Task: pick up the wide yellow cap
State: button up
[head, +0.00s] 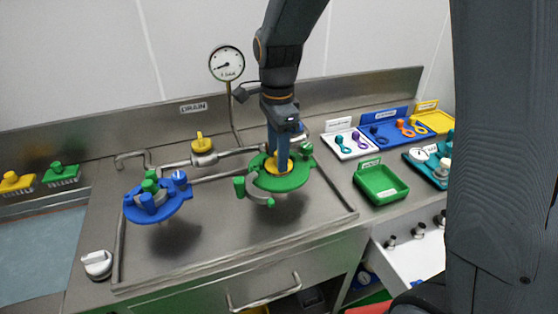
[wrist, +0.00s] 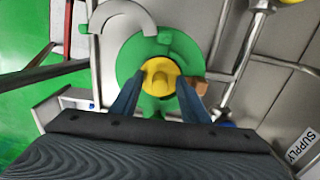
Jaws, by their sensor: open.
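The wide yellow cap (wrist: 160,76) sits in the middle of the round green plate (wrist: 126,68) in the wrist view. In the head view the cap (head: 270,167) shows partly behind my fingers, on the green plate (head: 290,181) at the centre of the steel counter. My gripper (wrist: 160,100) is open, with its two blue fingers on either side of the cap's near edge. In the head view my gripper (head: 281,160) points down at the cap. I cannot tell whether the fingers touch it.
A blue plate (head: 157,212) with blue and green parts stands to the left. A yellow valve handle (head: 201,142) rises from the pipe behind. A green tray (head: 381,184) and a white tray (head: 350,144) lie to the right. A gauge (head: 227,62) stands at the back.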

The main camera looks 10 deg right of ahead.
grip_shut()
jog(key=shift+r, duration=0.15)
